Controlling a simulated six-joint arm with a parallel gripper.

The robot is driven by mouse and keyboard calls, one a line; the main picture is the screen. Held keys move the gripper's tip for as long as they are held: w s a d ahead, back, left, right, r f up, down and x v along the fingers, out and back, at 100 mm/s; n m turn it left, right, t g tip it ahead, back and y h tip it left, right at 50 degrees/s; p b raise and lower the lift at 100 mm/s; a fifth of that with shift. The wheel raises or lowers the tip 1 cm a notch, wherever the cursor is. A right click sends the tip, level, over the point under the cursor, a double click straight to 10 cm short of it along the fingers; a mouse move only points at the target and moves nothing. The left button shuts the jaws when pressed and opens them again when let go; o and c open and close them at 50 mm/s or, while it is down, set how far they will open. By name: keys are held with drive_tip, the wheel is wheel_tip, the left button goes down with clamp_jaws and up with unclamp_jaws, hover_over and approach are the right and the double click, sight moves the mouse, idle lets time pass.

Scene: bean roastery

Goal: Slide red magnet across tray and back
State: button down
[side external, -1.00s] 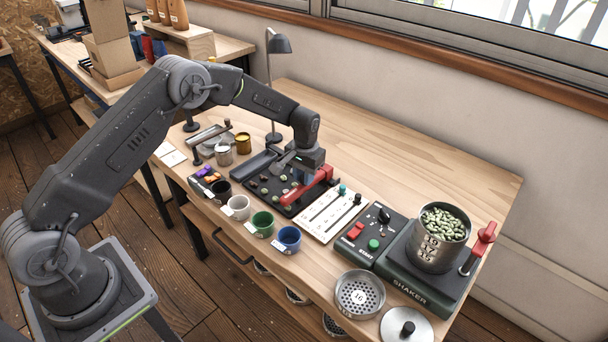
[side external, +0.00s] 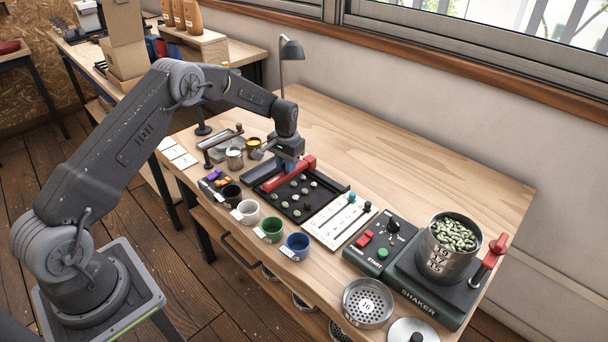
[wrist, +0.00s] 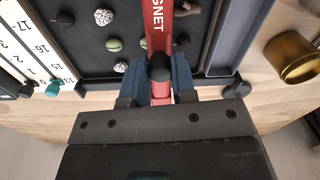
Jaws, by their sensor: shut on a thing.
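The red magnet bar (side external: 290,174) lies across the black tray (side external: 312,211), near the tray's left end. In the wrist view the bar (wrist: 157,28) carries the letters "MAGNET" and a black knob. My gripper (wrist: 160,80) is shut on the magnet at the knob, with its blue fingers on either side. In the side view my gripper (side external: 282,166) is at the tray's back edge. Several green beans (wrist: 114,45) and dark or speckled pieces (wrist: 103,17) lie on the tray. Part of the tray is hidden by the bar and gripper.
Right of the tray stand a scale board (side external: 340,219), a control box (side external: 380,243) and a shaker with a bean-filled can (side external: 446,262). Several cups, including a blue one (side external: 297,247), line the front. A lamp (side external: 290,50) stands behind. The table's back right is clear.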

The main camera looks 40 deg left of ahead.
drive_tip(key=a, duration=1.1)
drive_tip(key=c, duration=1.1)
unclamp_jaws()
drive_tip(key=shift+o, duration=0.9)
drive_tip(key=shift+d+r, duration=0.1)
wheel_tip(320, 180, up, 14)
drive_tip(key=shift+d, duration=0.2)
